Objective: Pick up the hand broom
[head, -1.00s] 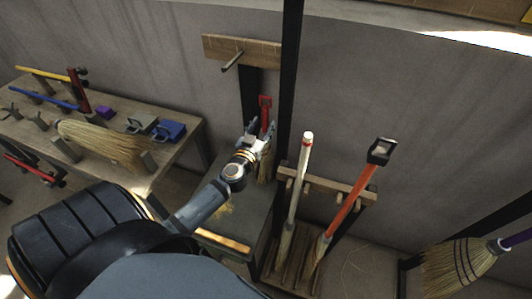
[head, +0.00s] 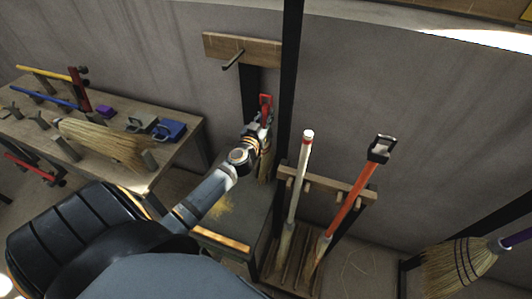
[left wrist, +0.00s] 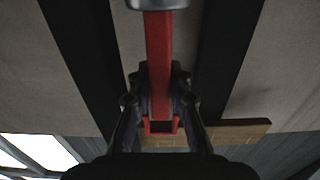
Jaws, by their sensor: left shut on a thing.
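The hand broom has a red handle (head: 266,101) and straw bristles (head: 265,168). It hangs upright, handle up, in front of the dark post below the wall board. My left gripper (head: 263,121) is shut on the red handle, just below its top end, and hides part of it. In the left wrist view the red handle (left wrist: 159,50) runs between the two fingers (left wrist: 160,108), with a silver collar (left wrist: 157,4) at the top edge. My right gripper is not in view.
A wooden board with a peg (head: 243,50) is above the broom. A rack (head: 325,183) with a white-handled tool (head: 299,190) and an orange-handled tool (head: 350,205) stands close on the right. A workbench (head: 185,140) with several items is at left.

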